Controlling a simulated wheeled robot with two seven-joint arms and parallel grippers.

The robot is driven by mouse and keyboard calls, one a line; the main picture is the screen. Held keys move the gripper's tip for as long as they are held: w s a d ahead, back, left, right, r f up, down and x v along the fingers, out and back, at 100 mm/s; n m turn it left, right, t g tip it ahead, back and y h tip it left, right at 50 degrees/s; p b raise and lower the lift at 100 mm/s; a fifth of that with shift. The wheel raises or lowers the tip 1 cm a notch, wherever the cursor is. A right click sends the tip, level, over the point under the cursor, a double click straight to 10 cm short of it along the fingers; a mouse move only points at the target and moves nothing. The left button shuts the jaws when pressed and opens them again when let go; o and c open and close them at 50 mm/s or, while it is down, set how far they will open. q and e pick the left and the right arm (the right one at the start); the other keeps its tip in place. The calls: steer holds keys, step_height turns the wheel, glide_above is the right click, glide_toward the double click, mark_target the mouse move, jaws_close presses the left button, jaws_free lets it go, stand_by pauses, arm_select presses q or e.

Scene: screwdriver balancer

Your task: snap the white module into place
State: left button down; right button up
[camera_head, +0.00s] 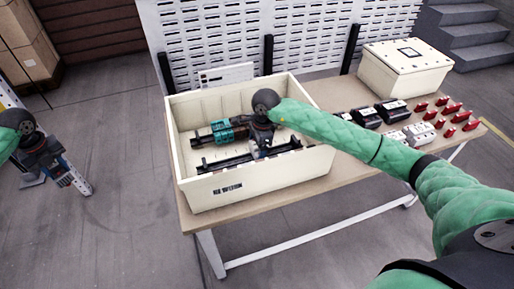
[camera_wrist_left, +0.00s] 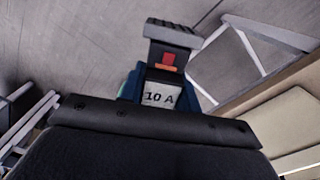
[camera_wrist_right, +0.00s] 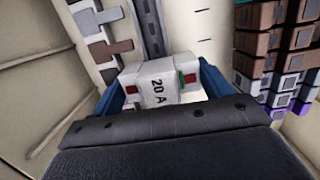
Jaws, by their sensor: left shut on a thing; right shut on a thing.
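My right gripper (camera_head: 260,143) is inside the open cream enclosure (camera_head: 228,190). In the right wrist view the right gripper (camera_wrist_right: 160,95) is shut on a white module (camera_wrist_right: 157,85) marked "20 A". A grey slotted rail (camera_wrist_right: 151,28) runs beyond the module; I cannot tell whether they touch. The arm largely hides the module in the head view. My left gripper (camera_head: 52,163) is off the table at the far left. In the left wrist view the left gripper (camera_wrist_left: 160,95) is shut on a dark module (camera_wrist_left: 171,48) with a white "10 A" label.
On the table right of the enclosure are black modules (camera_head: 365,118), white modules (camera_head: 417,132) and several red pieces (camera_head: 452,108). A closed cream box (camera_head: 385,68) stands behind them.

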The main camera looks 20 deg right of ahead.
steer(key=o, duration=1.1)
steer(key=shift+r, duration=0.1)
arm_select(q)
step_height(320, 180, down, 4)
steer(key=b, duration=0.3)
steer(key=shift+r+b, duration=0.2)
steer(key=shift+b, duration=0.1)
arm_select(e)
steer(key=r, duration=0.3)
steer(key=d+r, duration=0.1)
steer(key=r, duration=0.7)
steer(key=shift+w+d+r, duration=0.15)
steer(key=shift+d+r, duration=0.05)
steer(key=shift+d, duration=0.2)
steer(key=shift+r, duration=0.15)
steer(key=shift+r, duration=0.1)
arm_select(q)
steer(key=shift+r+p, duration=1.3)
steer(key=shift+r, duration=0.05)
arm_select(e)
steer(key=shift+r, duration=5.9)
